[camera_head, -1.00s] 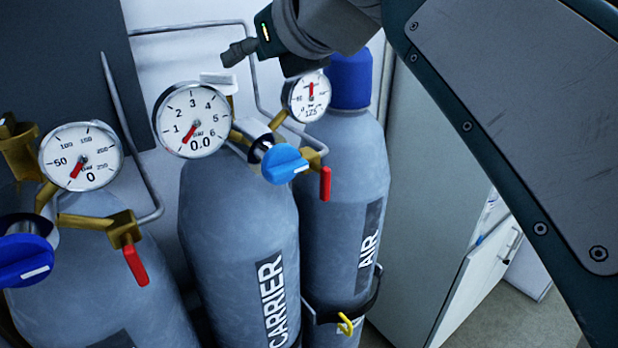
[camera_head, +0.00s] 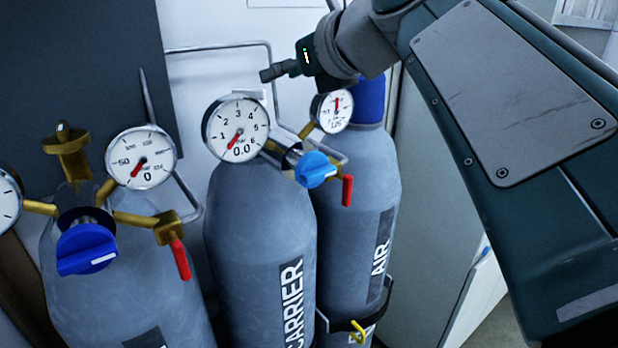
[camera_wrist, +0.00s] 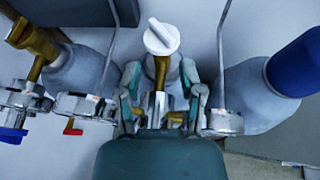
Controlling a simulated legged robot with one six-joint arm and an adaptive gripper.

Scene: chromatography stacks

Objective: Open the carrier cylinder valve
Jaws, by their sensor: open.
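The carrier cylinder (camera_head: 262,230) stands in the middle of the head view, labelled CARRIER. Its regulator gauge (camera_head: 235,129) has the needle near 0, with a blue knob (camera_head: 315,169) and a red lever (camera_head: 347,190) beside it. A white valve knob (camera_wrist: 161,38) on a brass stem shows in the wrist view; a sliver of white (camera_head: 252,94) shows behind the gauge in the head view. My gripper (camera_wrist: 161,82) is open, its fingers on either side of the brass stem, the knob just beyond the fingertips. Contact cannot be told.
The AIR cylinder (camera_head: 357,210) with a blue cap stands close on the right. Another cylinder (camera_head: 125,290) with a brass valve (camera_head: 68,150), gauge and blue knob stands on the left. Thin pipes run along the wall behind. Space between cylinders is tight.

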